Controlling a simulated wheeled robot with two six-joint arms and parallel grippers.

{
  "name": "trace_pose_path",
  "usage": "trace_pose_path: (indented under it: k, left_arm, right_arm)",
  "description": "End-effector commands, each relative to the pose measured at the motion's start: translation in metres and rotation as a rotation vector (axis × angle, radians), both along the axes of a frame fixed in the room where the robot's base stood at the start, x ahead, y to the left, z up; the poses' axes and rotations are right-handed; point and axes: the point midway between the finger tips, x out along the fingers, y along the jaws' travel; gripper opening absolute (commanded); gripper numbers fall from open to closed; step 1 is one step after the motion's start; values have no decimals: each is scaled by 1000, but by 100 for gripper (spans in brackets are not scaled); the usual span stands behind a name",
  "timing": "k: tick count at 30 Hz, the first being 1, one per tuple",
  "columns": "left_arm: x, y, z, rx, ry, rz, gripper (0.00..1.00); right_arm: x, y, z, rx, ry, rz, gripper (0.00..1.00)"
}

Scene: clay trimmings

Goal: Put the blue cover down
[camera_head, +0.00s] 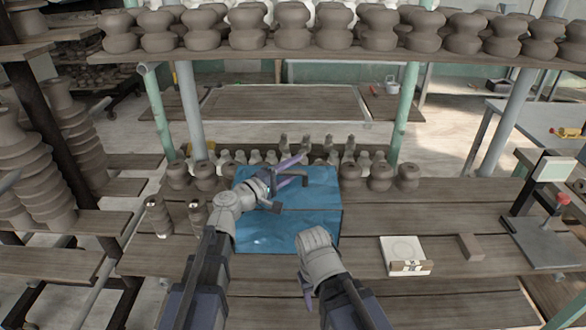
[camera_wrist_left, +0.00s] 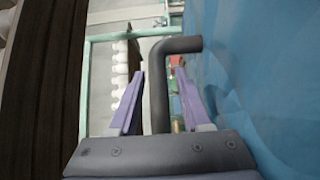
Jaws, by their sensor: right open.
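The blue cover (camera_head: 310,222) stands on the wooden table in the middle of the head view, box-shaped, with a dark bent handle (camera_head: 305,181) on top. My left gripper (camera_head: 298,168) is over the cover at this handle. In the left wrist view the handle (camera_wrist_left: 160,95) runs between the two purple fingers (camera_wrist_left: 159,72), with gaps visible on both sides, and the blue cover (camera_wrist_left: 260,75) fills the right. My right gripper (camera_head: 308,292) is low in front of the cover, open, its fingers partly hidden by its own wrist.
Several clay pots (camera_head: 380,177) and small pale pieces stand behind the cover. Two dark pots (camera_head: 158,215) stand at its left. A white box (camera_head: 404,256), a small grey block (camera_head: 470,247) and a stand (camera_head: 540,245) are at the right. Table between cover and white box is clear.

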Motion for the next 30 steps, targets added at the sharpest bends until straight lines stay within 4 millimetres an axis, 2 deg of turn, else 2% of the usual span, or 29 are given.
trace_pose_path:
  k: [11, 24, 30]
  left_arm:
    - [-2, 2, 4, 0, 0, 1, 52]
    - [-65, 61, 3, 0, 0, 3, 52]
    - [-81, 78, 3, 0, 0, 2, 52]
  right_arm:
    - [0, 0, 5, 0, 0, 0, 50]
    - [0, 0, 3, 0, 0, 0, 50]
    - [0, 0, 3, 0, 0, 0, 50]
